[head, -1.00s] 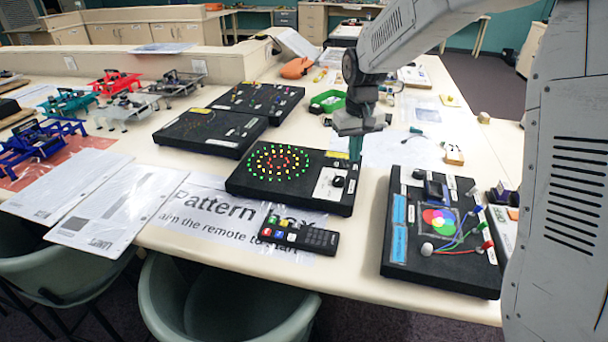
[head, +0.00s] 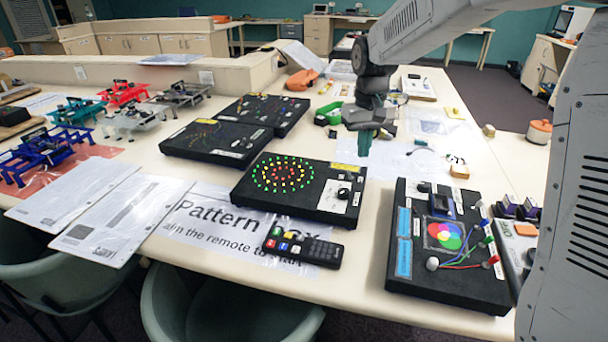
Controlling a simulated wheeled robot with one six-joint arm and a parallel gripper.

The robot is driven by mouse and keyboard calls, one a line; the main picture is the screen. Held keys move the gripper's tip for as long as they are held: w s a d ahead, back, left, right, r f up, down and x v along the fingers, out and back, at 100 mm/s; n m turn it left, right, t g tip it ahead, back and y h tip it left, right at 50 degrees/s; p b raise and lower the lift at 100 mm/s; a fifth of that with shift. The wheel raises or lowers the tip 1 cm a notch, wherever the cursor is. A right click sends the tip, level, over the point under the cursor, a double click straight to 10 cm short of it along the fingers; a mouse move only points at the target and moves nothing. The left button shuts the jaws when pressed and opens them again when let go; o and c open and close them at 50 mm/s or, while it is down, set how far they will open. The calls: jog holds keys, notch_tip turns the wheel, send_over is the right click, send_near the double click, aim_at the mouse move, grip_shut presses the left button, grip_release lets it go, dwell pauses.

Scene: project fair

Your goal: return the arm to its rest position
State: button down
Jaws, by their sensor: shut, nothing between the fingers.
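My gripper (head: 366,146) is shut and empty in the head view. Its teal fingers point down above the table, behind the right end of the pattern box (head: 268,208). A gap shows between the fingertips and the box. My grey arm (head: 420,30) reaches in from the right and bends down at a dark joint to the gripper. The pattern box is black with lit rings of green, yellow and red lights and a small knob on a white plate.
A black remote (head: 302,246) lies in front of the box. A black board with a coloured disc and wires (head: 440,270) stands at right. Two more black boxes (head: 215,143) and several small coloured frames (head: 135,118) stand at left. Chairs (head: 220,310) line the near edge.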

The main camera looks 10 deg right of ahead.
jog(key=s+d+r, duration=0.2)
jog(key=s, duration=1.5)
jog(key=s+d+r+m+t, duration=0.1)
jog(key=s+d+r, duration=0.1)
jog(key=s, duration=1.6)
jog(key=shift+r, duration=0.65)
jog(key=shift+s, duration=0.1)
